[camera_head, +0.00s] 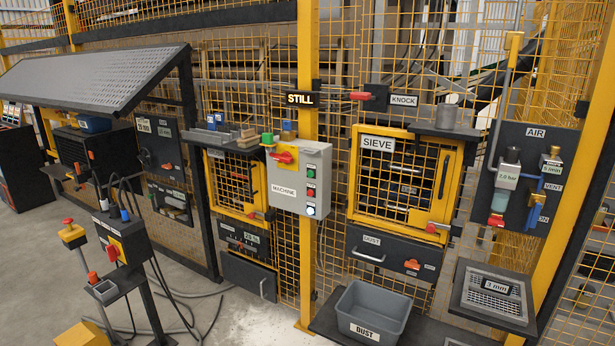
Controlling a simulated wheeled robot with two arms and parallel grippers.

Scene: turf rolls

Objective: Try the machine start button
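The grey control box labelled MACHINE (300,178) hangs on the yellow post in the middle. It carries a red handle on a yellow plate (284,157) at its upper left. Down its right side sit a small green button (311,173), a red button (311,191) and a bright white button or lamp (310,210); their labels are too small to read. A black sign above the box reads STILL (300,99). Neither of my grippers is in view, and nothing covers the box front.
Right of the box is a yellow-framed SIEVE door (402,178), with a DUST drawer (391,250) below. A grey DUST bin (373,312) stands low in front. An AIR panel (531,180) hangs at right, a black switch stand (122,240) at left. Pale powder lies on the floor.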

